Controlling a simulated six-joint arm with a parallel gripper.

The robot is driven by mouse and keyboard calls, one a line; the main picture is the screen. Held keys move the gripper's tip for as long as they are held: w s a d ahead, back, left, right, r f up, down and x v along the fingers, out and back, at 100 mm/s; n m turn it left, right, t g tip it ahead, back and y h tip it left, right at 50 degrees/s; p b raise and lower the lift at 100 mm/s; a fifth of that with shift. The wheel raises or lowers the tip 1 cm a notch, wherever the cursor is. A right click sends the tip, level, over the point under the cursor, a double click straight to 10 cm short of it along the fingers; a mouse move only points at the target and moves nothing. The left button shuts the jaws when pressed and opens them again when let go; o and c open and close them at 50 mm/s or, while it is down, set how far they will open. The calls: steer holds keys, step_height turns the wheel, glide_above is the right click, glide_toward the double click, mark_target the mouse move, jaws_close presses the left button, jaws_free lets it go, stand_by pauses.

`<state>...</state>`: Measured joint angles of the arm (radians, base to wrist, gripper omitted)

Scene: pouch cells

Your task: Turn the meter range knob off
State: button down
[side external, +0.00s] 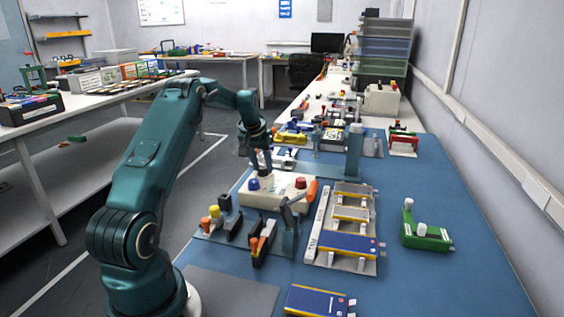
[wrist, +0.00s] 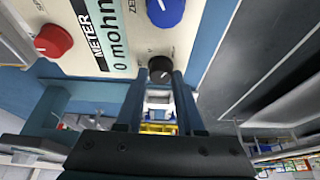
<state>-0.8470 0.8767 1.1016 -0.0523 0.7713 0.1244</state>
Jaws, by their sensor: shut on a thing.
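The meter (side external: 276,197) is a cream box on the blue bench mat, with a blue knob (side external: 253,184) and a red knob (side external: 300,183) on top. In the wrist view the meter (wrist: 85,62) shows a "METER" label and a display (wrist: 100,40) reading "0 mohm". A small black knob (wrist: 160,68) with a light mark sits at its edge, between my fingertips. My gripper (wrist: 162,76) is shut on this black knob. In the side view my gripper (side external: 265,170) points down at the meter's far edge; the black knob is hard to make out there.
A fixture with orange and yellow parts (side external: 215,215) stands in front of the meter. A rack with pouch cells (side external: 345,245) lies to its right.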

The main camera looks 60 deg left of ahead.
steer(key=n, duration=0.2)
steer(key=n+g+y, duration=0.1)
steer(key=n, duration=0.1)
steer(key=shift+w+d+n+g, duration=0.1)
steer(key=shift+w+n+g, duration=0.05)
steer(key=shift+n+g, duration=0.85)
steer(key=shift+n, duration=1.2)
steer(key=c, duration=0.5)
jaws_free()
steer(key=shift+v, duration=2.6)
